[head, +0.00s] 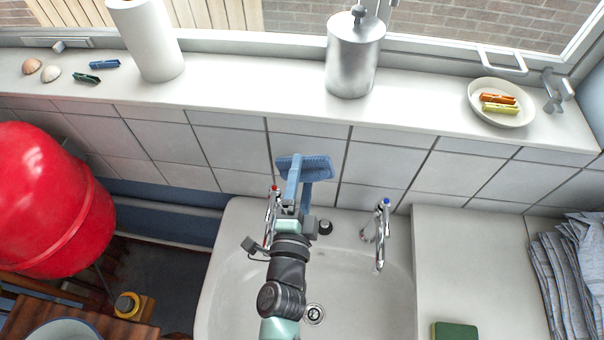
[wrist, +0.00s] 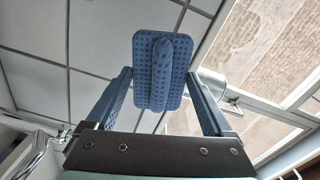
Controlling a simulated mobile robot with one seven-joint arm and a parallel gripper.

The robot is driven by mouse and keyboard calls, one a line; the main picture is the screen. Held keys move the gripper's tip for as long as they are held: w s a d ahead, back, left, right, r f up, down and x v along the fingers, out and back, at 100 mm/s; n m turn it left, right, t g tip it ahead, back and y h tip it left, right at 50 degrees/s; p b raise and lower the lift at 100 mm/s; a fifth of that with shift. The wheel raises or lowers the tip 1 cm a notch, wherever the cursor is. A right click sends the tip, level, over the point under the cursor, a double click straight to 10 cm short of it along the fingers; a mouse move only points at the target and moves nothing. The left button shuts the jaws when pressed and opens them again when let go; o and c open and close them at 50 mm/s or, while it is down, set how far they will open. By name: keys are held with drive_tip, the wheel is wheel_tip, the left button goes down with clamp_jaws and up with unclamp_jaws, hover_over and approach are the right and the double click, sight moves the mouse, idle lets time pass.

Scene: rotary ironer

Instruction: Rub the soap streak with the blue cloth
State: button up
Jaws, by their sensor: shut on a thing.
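The blue cloth (head: 318,168) is a small dotted pad with a raised ridge. It is at the end of my gripper (head: 301,182), in front of the tiled wall above the sink. I cannot tell whether the cloth touches the wall. I cannot make out the soap streak in either view; the cloth and gripper hide part of the tiles.
Below is the white sink (head: 235,300) with a red-marked tap (head: 270,215) and a blue-marked tap (head: 381,235). The sill above holds a paper roll (head: 147,40), a metal canister (head: 353,60) and a dish (head: 475,95) with pegs. A red drum (head: 50,200) stands left.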

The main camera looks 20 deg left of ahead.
sight(309, 147)
drive_tip(key=shift+w+a+f+b, duration=0.25)
drive_tip(key=shift+w+f+b, duration=0.4)
drive_tip(key=shift+w, duration=0.2)
drive_tip(key=shift+w+a+f+b, duration=0.25)
drive_tip(key=shift+w+f+b, duration=0.35)
drive_tip(key=shift+w, duration=0.2)
drive_tip(key=shift+w+a+f+b, duration=0.25)
drive_tip(key=shift+w+f+b, duration=0.35)
drive_tip(key=shift+w, duration=0.25)
drive_tip(key=shift+b+x, duration=0.3)
drive_tip(key=shift+x, duration=0.8)
